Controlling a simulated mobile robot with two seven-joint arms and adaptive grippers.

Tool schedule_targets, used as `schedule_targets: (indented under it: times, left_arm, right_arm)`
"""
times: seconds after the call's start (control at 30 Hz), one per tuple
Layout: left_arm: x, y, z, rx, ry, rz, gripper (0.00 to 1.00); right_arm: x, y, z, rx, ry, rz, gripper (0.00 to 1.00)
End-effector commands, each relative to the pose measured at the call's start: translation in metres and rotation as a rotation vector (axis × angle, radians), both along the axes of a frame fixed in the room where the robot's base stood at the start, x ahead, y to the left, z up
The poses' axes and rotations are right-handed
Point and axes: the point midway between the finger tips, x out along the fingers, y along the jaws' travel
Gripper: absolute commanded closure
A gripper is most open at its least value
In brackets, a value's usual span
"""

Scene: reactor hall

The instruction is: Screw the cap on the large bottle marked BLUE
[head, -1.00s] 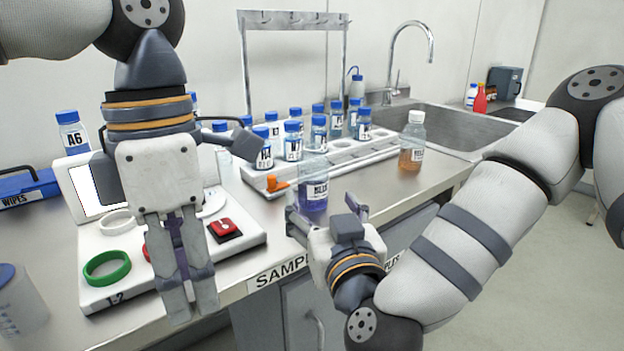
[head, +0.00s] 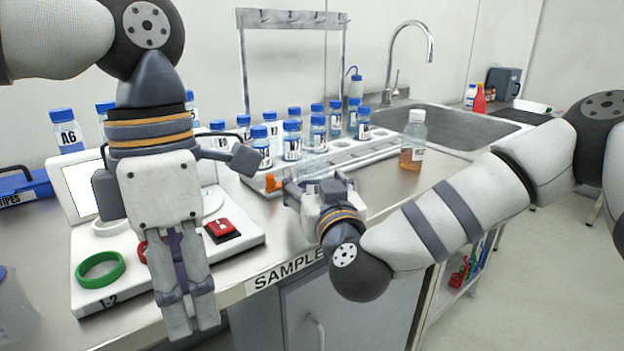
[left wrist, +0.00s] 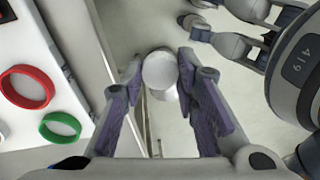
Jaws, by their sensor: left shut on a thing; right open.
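My left gripper (head: 191,312) points down in front of the bench edge, left of the bottle. In the left wrist view, its fingers (left wrist: 160,84) are shut on a round white cap (left wrist: 159,70). The cap is hidden in the head view.
The white rack (head: 345,160) holds several blue-capped bottles behind the BLUE bottle. A bottle of amber liquid (head: 412,150) stands to the right. A white device with a green ring (head: 100,270) and a red button (head: 222,229) lies at left. The bench between rack and sink is partly clear.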

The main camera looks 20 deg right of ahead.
Motion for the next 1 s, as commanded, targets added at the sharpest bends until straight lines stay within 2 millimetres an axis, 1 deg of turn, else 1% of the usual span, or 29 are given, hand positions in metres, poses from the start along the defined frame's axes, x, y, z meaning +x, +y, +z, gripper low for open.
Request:
schedule_targets:
  times: [0.27,0.3,0.37,0.4,0.47,0.5,0.53,0.83,1.0]
  left_arm:
    - [-0.0002,-0.0001,0.0009,0.0,-0.001,0.0,0.81]
    - [-0.0002,-0.0001,0.0009,0.0,-0.001,0.0,0.81]
    - [-0.0002,-0.0001,0.0009,0.0,-0.001,0.0,0.81]
    - [-0.0002,-0.0001,0.0009,0.0,-0.001,0.0,0.81]
    - [-0.0002,-0.0001,0.0009,0.0,-0.001,0.0,0.81]
    - [-0.0002,-0.0001,0.0009,0.0,-0.001,0.0,0.81]
    - [-0.0002,-0.0001,0.0008,0.0,-0.001,0.0,0.81]
    - [-0.0002,0.0,0.0014,-0.001,-0.002,0.0,0.81]
    - [-0.0012,-0.0001,0.0081,-0.001,-0.012,0.0,0.81]
  right_arm:
    - [0.0,0.0,0.0011,0.0,-0.001,0.0,0.32]
    - [-0.0001,0.0,0.0011,0.0,-0.001,0.0,0.37]
    - [-0.0001,0.0,0.0011,0.0,-0.001,0.0,0.5]
    - [-0.0001,0.0,0.0011,0.0,-0.001,0.0,0.59]
    - [-0.0001,0.0,0.0011,0.0,-0.001,0.0,0.73]
    - [-0.0001,0.0001,0.0011,0.0,-0.001,0.0,0.82]
    - [-0.0002,0.0001,0.0011,0.0,-0.001,0.0,0.87]
    - [-0.0001,0.0,0.0019,0.0,-0.002,0.0,0.87]
    - [0.0001,-0.0005,0.0067,0.0,-0.004,0.001,0.87]
